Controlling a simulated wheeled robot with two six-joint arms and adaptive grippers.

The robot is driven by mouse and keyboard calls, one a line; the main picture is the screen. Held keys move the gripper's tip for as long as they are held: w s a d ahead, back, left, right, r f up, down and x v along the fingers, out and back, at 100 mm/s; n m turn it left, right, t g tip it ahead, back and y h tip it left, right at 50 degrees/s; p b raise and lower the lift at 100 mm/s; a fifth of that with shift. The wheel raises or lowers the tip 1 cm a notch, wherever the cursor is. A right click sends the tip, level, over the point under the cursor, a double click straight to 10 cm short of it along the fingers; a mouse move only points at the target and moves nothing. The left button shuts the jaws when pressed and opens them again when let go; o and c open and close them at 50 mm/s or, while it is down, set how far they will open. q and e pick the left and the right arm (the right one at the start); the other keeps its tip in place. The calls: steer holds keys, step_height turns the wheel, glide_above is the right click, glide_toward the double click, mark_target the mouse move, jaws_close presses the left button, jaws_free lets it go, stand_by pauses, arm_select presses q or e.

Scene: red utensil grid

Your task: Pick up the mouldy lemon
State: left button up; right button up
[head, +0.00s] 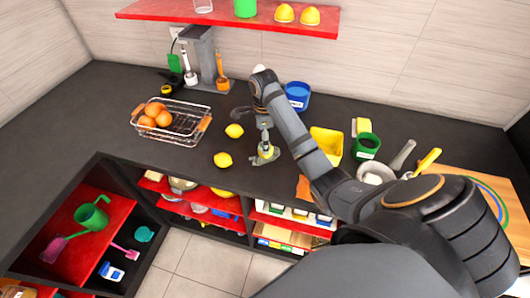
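My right arm comes in from the lower right and reaches down to the dark counter. Its gripper (264,157) points down at the counter's front part. A yellow lemon with a dull grey-green patch (266,152) shows between or just behind the fingers, partly hidden by them. Whether the fingers press on it is too small to tell. Two plain yellow lemons lie to its left, one nearer the front edge (222,160) and one farther back (234,131). My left gripper is not in view.
A wire basket (172,122) with several orange fruits stands at left. A blue tub (297,96), yellow container (326,143), green tub (366,147) and mortar (376,173) stand to the right. A red shelf (170,9) hangs above. The counter (110,110) is clear at far left.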

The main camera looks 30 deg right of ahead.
steer(key=f+b, duration=0.1)
steer(key=s+f+b, duration=0.1)
steer(key=shift+f, duration=0.3)
steer(key=shift+a+f, duration=0.1)
steer(key=shift+f, duration=1.1)
steer(key=shift+s+r, duration=0.1)
steer(key=c, duration=1.3)
